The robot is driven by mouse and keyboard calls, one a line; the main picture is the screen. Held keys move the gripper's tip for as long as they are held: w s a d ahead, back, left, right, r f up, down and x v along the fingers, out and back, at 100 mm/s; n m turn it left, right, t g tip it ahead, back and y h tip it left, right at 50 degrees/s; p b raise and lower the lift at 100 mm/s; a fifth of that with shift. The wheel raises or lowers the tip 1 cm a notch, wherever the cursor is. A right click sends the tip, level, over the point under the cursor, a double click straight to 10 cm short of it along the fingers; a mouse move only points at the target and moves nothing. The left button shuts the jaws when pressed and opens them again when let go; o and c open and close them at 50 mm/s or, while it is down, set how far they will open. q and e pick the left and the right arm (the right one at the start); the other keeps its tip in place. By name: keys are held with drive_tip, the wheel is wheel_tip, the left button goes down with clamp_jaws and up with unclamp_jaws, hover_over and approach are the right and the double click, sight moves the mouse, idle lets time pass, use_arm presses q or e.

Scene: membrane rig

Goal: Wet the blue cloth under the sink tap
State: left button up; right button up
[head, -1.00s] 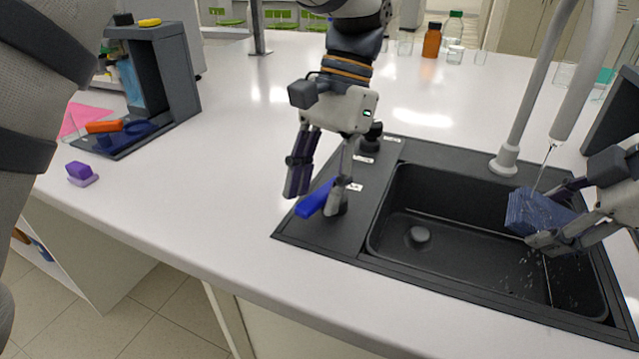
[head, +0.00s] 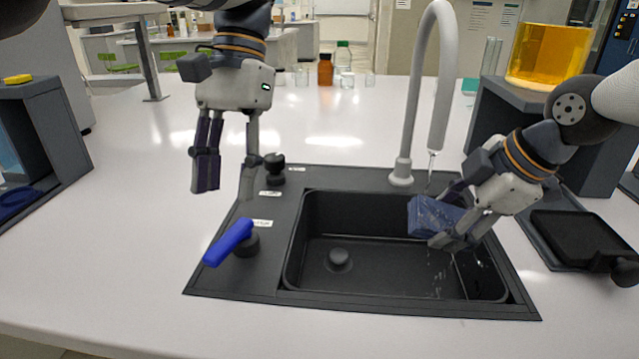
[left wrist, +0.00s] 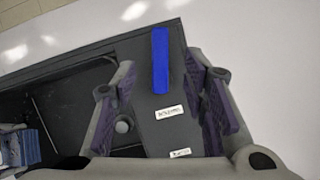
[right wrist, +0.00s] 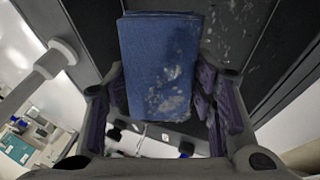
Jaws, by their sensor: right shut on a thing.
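The folded blue cloth (head: 428,216) is held over the sink basin (head: 400,281), under the spout of the tap (head: 439,130). A thin stream of water runs from the spout onto the cloth, and drops fall below it. My right gripper (head: 447,232) is shut on the cloth. In the right wrist view the cloth (right wrist: 155,60) has pale, wet-looking patches. My left gripper (head: 228,190) is open and empty above the bright blue tap lever (head: 229,242), apart from it. The lever also shows between the fingers in the left wrist view (left wrist: 160,60).
A second, black knob (head: 273,163) stands behind the lever on the sink's left ledge. A dark tray (head: 578,238) lies right of the sink, near a stand with an amber vessel (head: 548,55). Bottles stand at the back.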

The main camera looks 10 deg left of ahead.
sight(230, 243)
idle(0.4)
use_arm(q)
clamp_jaws()
drive_tip(key=a+f+n+t+h, duration=0.2)
drive_tip(key=a+n+h, duration=0.8)
drive_tip(key=a+n, duration=0.7)
drive_tip(key=shift+n, duration=0.5)
drive_tip(key=x, duration=1)
drive_tip(key=shift+w+d+r, duration=0.2)
drive_tip(key=shift+w+d, duration=0.05)
drive_tip(key=shift+s+d, duration=0.2)
drive_tip(key=shift+d, duration=0.75)
drive_tip(key=shift+s+d, duration=0.2)
drive_tip(key=shift+d, duration=0.8)
